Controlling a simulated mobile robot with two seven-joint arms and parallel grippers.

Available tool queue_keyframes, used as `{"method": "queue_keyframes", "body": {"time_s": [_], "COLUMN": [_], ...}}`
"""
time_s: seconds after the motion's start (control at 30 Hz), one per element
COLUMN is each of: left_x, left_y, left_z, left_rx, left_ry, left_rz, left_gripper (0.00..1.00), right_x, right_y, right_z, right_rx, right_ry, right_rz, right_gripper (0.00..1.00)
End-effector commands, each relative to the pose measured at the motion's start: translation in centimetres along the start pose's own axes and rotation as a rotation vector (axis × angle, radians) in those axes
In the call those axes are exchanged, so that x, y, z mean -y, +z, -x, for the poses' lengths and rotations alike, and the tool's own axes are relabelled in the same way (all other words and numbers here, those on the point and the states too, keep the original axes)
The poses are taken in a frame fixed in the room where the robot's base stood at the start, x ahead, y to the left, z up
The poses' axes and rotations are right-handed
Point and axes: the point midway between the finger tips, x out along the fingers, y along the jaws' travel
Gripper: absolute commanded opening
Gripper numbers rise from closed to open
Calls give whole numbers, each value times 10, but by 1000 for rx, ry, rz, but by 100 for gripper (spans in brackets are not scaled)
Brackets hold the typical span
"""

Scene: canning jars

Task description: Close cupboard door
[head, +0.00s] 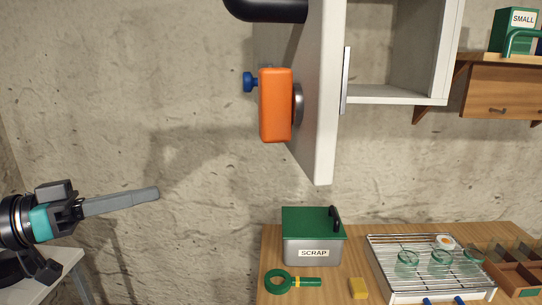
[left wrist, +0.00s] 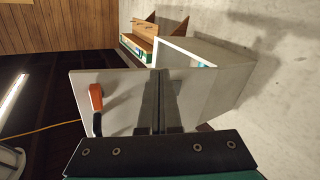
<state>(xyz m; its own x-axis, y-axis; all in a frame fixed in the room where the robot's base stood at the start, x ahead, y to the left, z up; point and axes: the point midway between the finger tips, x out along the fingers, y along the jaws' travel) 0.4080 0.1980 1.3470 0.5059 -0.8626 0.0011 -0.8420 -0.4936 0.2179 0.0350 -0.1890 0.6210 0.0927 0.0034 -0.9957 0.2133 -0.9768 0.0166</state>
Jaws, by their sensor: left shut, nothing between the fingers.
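The white cupboard door (head: 318,100) stands open and is seen nearly edge-on in the head view. The cupboard (head: 400,101) behind it shows an empty-looking lower inside. An orange block (head: 275,105) with a blue knob sits against the door's face. A curved black handle (head: 265,10) is above it, cut by the top edge. My left gripper (head: 157,193) is shut and empty, left of and below the door, apart from it. In the left wrist view, the shut fingers (left wrist: 164,75) overlap the door (left wrist: 125,85) in the picture. My right gripper is not in view.
A wooden drawer shelf (head: 500,92) hangs right of the cupboard. Free space lies left of the door.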

Motion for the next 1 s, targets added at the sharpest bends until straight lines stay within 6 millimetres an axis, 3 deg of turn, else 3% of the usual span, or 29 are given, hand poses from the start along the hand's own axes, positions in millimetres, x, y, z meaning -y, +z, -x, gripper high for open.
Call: {"method": "queue_keyframes", "body": {"time_s": [0.03, 0.1, 0.2, 0.3, 0.47, 1.0], "left_x": [-32, -70, -107, -125, -132, -152], "left_y": [-22, -39, -50, -55, -55, -52], "left_z": [0, 2, 6, 8, 2, -59], "left_rx": [7, 16, 30, 39, 41, 39], "left_ry": [79, 176, 273, 323, 338, 335], "left_rz": [-62, -125, -186, -216, -222, -218], "left_gripper": [0, 0, 0, 0, 0, 0], "right_x": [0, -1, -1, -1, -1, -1], "right_y": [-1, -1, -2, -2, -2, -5], "right_z": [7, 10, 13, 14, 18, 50], "right_rx": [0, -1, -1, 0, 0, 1], "right_ry": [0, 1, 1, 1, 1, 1], "right_rz": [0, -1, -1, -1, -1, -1], "right_gripper": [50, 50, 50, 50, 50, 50]}}
